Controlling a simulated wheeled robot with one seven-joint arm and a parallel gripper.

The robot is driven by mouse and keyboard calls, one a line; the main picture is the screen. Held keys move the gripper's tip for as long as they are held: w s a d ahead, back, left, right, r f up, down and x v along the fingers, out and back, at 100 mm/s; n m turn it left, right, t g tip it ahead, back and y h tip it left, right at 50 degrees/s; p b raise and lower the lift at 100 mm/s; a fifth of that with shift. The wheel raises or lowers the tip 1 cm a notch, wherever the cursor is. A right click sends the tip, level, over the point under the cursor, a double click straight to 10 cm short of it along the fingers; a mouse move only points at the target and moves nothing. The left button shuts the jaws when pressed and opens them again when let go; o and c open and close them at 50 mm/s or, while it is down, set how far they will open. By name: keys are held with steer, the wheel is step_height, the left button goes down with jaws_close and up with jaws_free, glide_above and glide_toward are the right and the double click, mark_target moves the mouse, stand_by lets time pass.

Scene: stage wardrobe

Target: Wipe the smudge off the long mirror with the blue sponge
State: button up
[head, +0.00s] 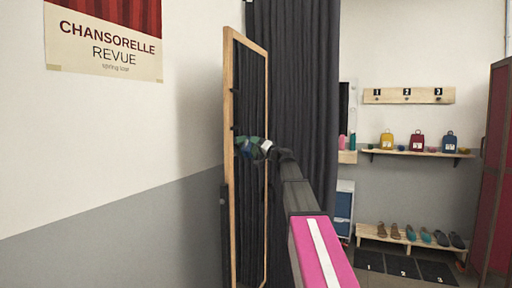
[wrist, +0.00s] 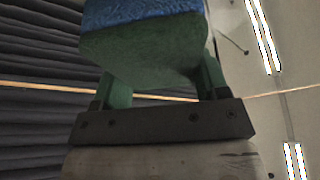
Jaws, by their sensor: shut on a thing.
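The long mirror (head: 249,215) stands upright in a light wooden frame, left of centre in the head view, seen at a steep angle. Its glass reflects dark curtain folds. My gripper (head: 256,145) is at mid-height of the mirror, close to the glass. In the wrist view my gripper (wrist: 160,80) is shut on the blue sponge (wrist: 145,15), with a green finger on each side. The sponge is blue on its far part and green nearer the palm. Its far end is cut off, and I cannot tell whether it touches the glass. I cannot make out a smudge.
A dark curtain (head: 300,60) hangs behind the mirror. A wall shelf (head: 415,153) holds several small bags, above a low rack (head: 405,240) with shoes. A red locker (head: 496,170) stands at the right edge. A poster (head: 105,35) hangs on the left wall.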

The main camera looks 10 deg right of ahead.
steer(key=w+d, duration=0.3)
steer(key=w, duration=0.2)
steer(key=shift+w+d, duration=0.2)
stand_by(0.6)
steer(key=shift+d, duration=0.1)
steer(key=shift+s+d, duration=0.85)
steer(key=shift+d, duration=0.35)
steer(key=shift+s+d, duration=0.85)
steer(key=shift+d, duration=0.3)
steer(key=shift+d, duration=0.1)
steer(key=shift+s+d, duration=0.85)
steer(key=shift+d, duration=0.3)
